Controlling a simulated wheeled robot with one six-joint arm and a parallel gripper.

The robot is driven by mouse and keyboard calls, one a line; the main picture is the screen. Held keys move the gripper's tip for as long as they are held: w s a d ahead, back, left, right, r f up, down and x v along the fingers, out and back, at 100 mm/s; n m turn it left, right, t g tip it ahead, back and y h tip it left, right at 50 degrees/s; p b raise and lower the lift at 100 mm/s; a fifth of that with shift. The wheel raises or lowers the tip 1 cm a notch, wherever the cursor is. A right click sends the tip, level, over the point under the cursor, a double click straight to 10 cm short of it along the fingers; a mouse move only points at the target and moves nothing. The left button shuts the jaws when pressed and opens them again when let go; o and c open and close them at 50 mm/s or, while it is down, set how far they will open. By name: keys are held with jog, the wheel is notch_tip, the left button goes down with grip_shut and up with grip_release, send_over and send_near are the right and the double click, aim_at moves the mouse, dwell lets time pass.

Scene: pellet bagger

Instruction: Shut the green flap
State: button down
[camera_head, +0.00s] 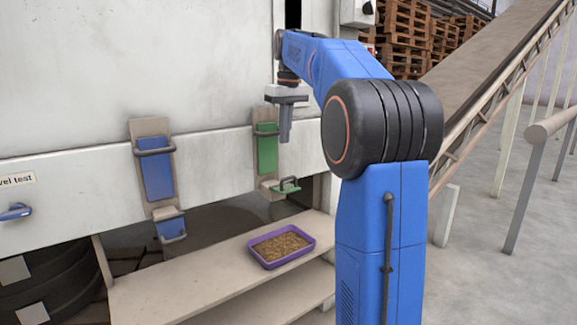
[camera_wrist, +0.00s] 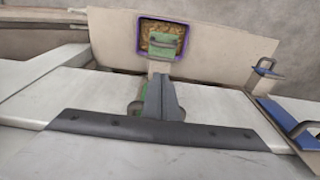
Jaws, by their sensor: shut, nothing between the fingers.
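The green flap (camera_head: 286,189) is at the lower end of a beige chute on the white machine wall and sticks outward, nearly level, with a dark handle on it. In the wrist view the green flap (camera_wrist: 166,43) shows beyond my fingertips, overlapping the view of a purple tray. A taller green panel (camera_head: 267,153) with its own handle is higher on the same chute. My gripper (camera_head: 285,138) is shut and empty, pointing down, above the flap and apart from it; its fingers also show in the wrist view (camera_wrist: 158,80).
The purple tray (camera_head: 281,247) of brown pellets stands on a beige shelf (camera_head: 170,288) below. A matching chute to the left has a blue panel (camera_head: 157,180) and a blue lower flap (camera_head: 171,228). A conveyor (camera_head: 490,62) slopes up at right.

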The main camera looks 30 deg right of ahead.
jog(key=f, duration=0.6)
jog(key=s+f, duration=0.1)
jog(key=f, duration=0.2)
jog(key=shift+s+f, duration=0.35)
jog(key=shift+f, duration=0.15)
